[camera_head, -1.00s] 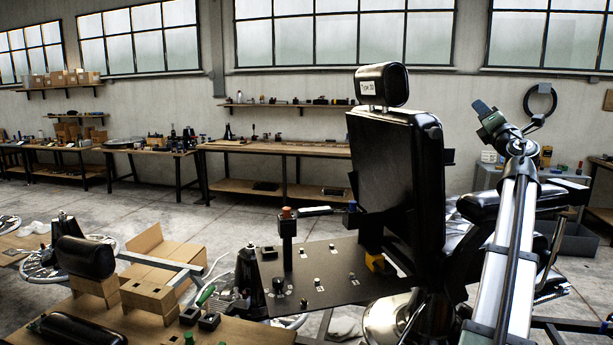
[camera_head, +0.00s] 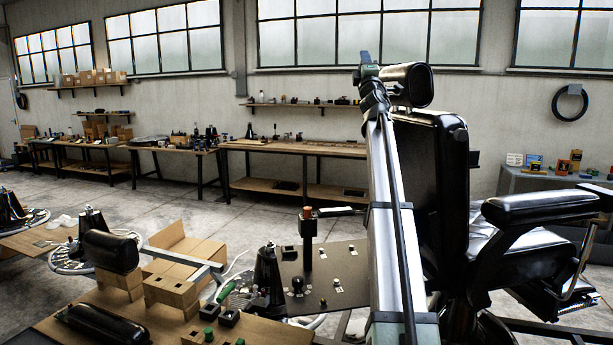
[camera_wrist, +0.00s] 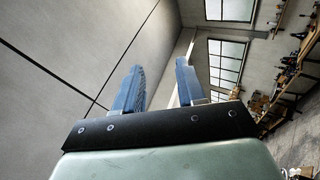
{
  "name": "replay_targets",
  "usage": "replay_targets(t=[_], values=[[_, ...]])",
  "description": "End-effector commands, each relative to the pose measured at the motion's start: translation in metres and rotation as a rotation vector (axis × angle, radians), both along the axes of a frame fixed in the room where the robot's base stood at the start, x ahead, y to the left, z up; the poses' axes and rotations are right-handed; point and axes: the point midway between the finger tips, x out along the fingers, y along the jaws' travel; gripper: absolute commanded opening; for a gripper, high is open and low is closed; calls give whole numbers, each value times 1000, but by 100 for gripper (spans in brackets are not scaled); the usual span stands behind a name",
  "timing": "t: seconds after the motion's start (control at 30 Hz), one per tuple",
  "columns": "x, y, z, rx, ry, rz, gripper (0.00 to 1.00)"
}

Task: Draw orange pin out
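A small orange-red piece (camera_head: 307,212), which looks like the orange pin, sits on top of a black upright post (camera_head: 307,234) on the dark plate (camera_head: 345,262). My arm stands upright in the head view, to the right of the post. My gripper (camera_head: 364,60) is high up beside the chair's headrest (camera_head: 408,86), well above and apart from the pin. In the wrist view its two blue fingers (camera_wrist: 159,66) stand apart with nothing between them, facing the wall and windows. The pin does not show in the wrist view.
The barber chair (camera_head: 440,190) stands right behind my arm, its armrest (camera_head: 545,206) reaching right. A light-handled tool (camera_head: 338,211) lies level beside the pin. A black cone (camera_head: 268,275), wooden blocks (camera_head: 172,290) and black pads (camera_head: 112,252) crowd the left. Open space lies above the post.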

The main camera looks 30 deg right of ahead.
Motion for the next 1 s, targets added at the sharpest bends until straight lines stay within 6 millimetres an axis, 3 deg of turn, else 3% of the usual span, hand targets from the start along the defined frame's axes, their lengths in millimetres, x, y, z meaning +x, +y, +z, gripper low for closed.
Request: replay_targets(t=[0.03,0.2,0.33,0.67,0.87,1.0], values=[[23,7,-3,62,-7,38,40],[79,27,-34,355,-7,137,40],[96,30,-66,583,21,152,40],[104,44,-171,1210,122,62,40],[93,78,-240,1586,203,-61,40],[77,111,-283,1823,267,-184,40]])
